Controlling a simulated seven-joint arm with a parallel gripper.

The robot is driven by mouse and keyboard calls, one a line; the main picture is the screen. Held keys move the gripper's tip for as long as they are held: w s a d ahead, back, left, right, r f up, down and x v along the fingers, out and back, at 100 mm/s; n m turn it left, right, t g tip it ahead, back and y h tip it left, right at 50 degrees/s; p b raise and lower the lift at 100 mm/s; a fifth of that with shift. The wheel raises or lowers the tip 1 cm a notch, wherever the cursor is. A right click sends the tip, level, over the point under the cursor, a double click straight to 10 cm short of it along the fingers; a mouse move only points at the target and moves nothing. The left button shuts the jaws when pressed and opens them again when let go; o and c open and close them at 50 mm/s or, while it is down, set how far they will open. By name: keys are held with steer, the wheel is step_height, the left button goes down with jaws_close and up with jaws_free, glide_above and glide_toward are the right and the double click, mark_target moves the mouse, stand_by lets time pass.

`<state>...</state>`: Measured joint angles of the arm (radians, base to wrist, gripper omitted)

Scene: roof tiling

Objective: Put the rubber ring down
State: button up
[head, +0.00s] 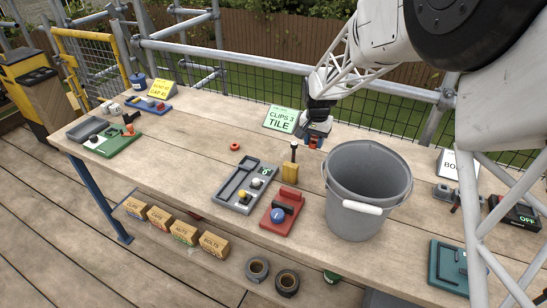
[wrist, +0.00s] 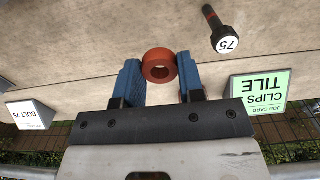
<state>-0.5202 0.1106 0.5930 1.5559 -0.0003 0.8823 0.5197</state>
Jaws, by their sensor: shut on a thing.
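My gripper (wrist: 160,84) has its two blue fingers shut on a red rubber ring (wrist: 160,54), which sits between the fingertips with its hole showing. In the head view my gripper (head: 314,138) is over the back middle of the bench, in front of the green clips card (head: 281,119), with a bit of red at its tips. The ring's height above the bench is hard to tell. A second red ring (head: 235,146) lies on the bench to the left.
A grey bucket (head: 350,213) stands right of my gripper. Bare bench lies left of centre.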

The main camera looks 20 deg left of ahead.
glide_above(311, 168)
steer(key=shift+f, duration=2.5)
steer(key=shift+f, duration=2.5)
steer(key=shift+f, duration=0.15)
steer(key=o, duration=1)
steer(key=shift+c, duration=0.2)
step_height(311, 168, up, 12)
steer(key=shift+r, duration=0.15)
